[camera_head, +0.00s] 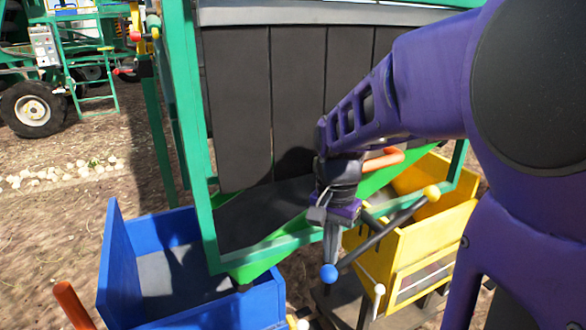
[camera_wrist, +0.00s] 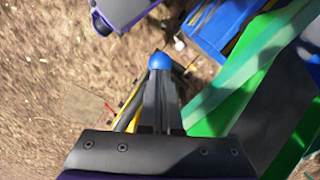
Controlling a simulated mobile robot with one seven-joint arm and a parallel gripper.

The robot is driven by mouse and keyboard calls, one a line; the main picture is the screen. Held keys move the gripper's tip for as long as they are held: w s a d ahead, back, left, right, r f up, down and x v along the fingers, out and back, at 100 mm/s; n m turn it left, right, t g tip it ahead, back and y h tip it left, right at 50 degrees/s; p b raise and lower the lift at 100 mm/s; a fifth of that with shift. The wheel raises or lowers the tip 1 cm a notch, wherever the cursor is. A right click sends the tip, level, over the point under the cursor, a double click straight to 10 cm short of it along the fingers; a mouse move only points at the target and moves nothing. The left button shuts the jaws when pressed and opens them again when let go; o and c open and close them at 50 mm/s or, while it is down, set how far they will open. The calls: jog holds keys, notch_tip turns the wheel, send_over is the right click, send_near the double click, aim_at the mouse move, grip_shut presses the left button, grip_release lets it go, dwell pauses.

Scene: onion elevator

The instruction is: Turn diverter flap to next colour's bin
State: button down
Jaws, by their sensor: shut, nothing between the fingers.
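My gripper (camera_head: 331,252) points down in front of the green chute, its fingers together with nothing between them. A blue ball knob (camera_head: 329,273) shows right at the fingertips; it also shows at the fingertips in the wrist view (camera_wrist: 160,62). I cannot tell whether they touch. The yellow bin (camera_head: 418,240) stands to the right, partly behind my arm. I cannot make out the flap itself.
A green frame (camera_head: 205,200) with dark hanging panels (camera_head: 240,110) stands close behind my gripper. An orange handle (camera_head: 384,159) sticks out beside my wrist. A white-tipped lever (camera_head: 378,289) stands in front of the yellow bin.

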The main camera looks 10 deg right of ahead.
jog(key=s+d+r+p, duration=0.1)
jog(key=s+r+p, duration=0.3)
jog(key=r, duration=0.1)
jog(key=shift+s+d, duration=0.25)
jog(key=shift+s, duration=0.15)
